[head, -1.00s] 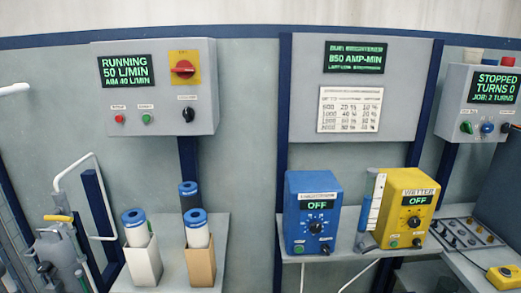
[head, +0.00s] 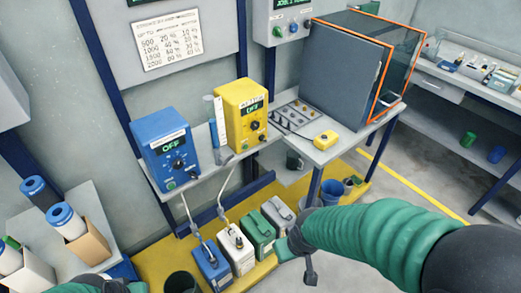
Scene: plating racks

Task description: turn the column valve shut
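The column valve is not in view now; neither the left wall pipework nor any yellow lever shows. My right arm comes in from the right with a green sleeve. Its dark gripper (head: 309,266) hangs at the sleeve's end, in front of the green jug, and its fingers are too small and edge-on to read. My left arm shows only as a bit of green sleeve and a dark end part (head: 112,286) at the bottom edge, left of centre. Its fingers are not clear.
A blue power box (head: 165,150) and a yellow one (head: 243,115), both showing OFF, stand on a shelf. Several jugs (head: 235,248) stand on a yellow floor tray below. Paper-boxed filter cartridges (head: 67,222) stand at left. An orange-edged cabinet (head: 345,75) sits on the right bench.

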